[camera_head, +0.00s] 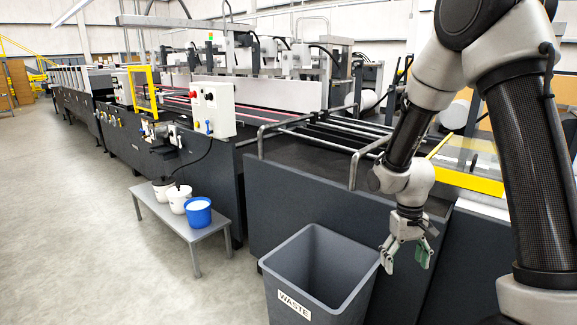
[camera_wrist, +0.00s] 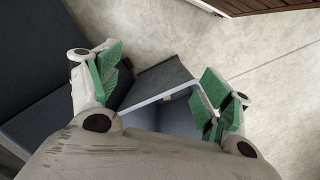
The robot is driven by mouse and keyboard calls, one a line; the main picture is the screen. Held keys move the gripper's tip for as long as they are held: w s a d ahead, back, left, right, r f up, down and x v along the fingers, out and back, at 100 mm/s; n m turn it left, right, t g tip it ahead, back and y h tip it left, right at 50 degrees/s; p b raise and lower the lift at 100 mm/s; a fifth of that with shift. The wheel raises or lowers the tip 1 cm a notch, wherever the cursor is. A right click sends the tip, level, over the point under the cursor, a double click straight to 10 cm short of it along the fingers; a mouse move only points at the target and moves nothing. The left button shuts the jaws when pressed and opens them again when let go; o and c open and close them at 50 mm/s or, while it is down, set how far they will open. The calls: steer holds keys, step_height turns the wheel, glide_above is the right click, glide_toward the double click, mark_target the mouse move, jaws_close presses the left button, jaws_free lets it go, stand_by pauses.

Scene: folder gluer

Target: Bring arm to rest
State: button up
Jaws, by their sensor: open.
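My gripper (camera_head: 406,256) hangs at the end of my bent arm, pointing down, beside the right rim of a grey waste bin (camera_head: 291,305). Its green-padded fingers are spread apart, with nothing between them. In the wrist view, my gripper (camera_wrist: 160,90) shows its two fingers wide apart. The bin (camera_wrist: 170,84) shows between and beyond them, partly hidden by the gripper body. The part of the bin that I can see inside looks empty.
The long dark folder gluer (camera_head: 330,205) runs behind the bin, with metal rails (camera_head: 310,140) on top. A grey low table (camera_head: 190,228) carries white tubs and a blue bucket (camera_head: 198,212). Open floor (camera_head: 75,215) lies at left.

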steer(key=s+d+r+t, duration=0.2)
steer(key=s+r, duration=0.7)
steer(key=r, duration=0.4)
steer(key=s+d+r+m+t, duration=0.1)
steer(key=s+d+r+t, duration=0.2)
steer(key=s+r, duration=0.6)
step_height(320, 180, up, 4)
steer(key=shift+s+t+y, duration=0.25)
steer(key=shift+t+y, duration=0.05)
